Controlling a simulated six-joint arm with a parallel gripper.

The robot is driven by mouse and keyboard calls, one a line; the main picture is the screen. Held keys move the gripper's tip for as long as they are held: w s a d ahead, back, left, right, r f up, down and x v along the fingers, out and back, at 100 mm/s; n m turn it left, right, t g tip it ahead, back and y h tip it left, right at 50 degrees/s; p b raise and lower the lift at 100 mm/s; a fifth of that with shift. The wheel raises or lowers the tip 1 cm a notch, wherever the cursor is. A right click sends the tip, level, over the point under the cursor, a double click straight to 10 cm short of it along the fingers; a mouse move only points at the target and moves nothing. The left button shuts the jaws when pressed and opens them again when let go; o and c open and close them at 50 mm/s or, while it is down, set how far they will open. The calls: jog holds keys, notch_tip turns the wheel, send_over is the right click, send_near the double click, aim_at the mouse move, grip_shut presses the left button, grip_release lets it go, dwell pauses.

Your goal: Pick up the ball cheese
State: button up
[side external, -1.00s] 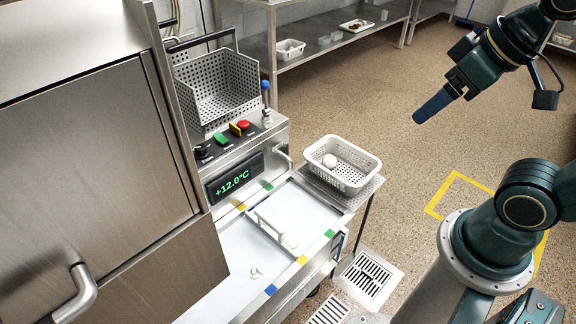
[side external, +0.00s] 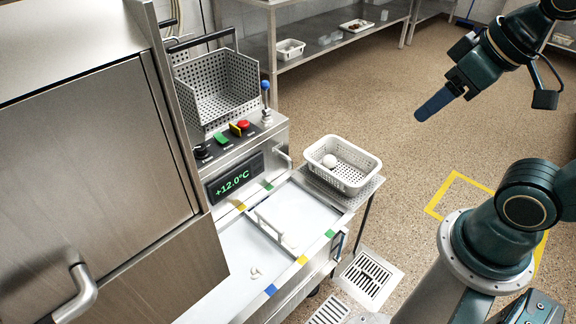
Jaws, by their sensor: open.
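A white ball cheese (side external: 330,160) lies inside a white perforated basket (side external: 352,184), toward its left end. The basket stands on a perforated metal shelf at the right end of the steel counter. My gripper (side external: 434,104) is up in the air to the right of the basket and well apart from it. Its blue fingers point down and to the left, with nothing seen between them. From this side the fingers overlap, so the gap between them is hard to see.
A steel perforated basket (side external: 222,92) stands behind the control panel with its display (side external: 236,178). A white tray (side external: 270,225) and small white pieces (side external: 255,273) lie on the counter. A steel rack (side external: 330,40) stands at the back. Open floor lies right of the counter.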

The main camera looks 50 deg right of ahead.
jog(key=w+d+m, duration=0.4)
jog(key=w+m, duration=0.1)
jog(key=w, duration=0.8)
jog(key=m+g, duration=0.3)
jog(key=m, duration=1.3)
send_over(330, 159)
jog(key=s, duration=0.3)
jog(key=s+f+x, duration=0.1)
jog(key=s+x, duration=0.2)
jog(key=x, duration=1)
jog(key=s+x, duration=0.3)
jog(key=x, duration=1)
jog(key=s+f+x, duration=0.1)
jog(key=s+x, duration=0.2)
jog(key=x, duration=0.9)
jog(key=shift+w+a+f+h, duration=0.2)
jog(key=shift+w+f+h, duration=0.15)
jog(key=shift+f, duration=0.1)
jog(key=shift+f, duration=0.1)
jog(key=shift+x, duration=4.15)
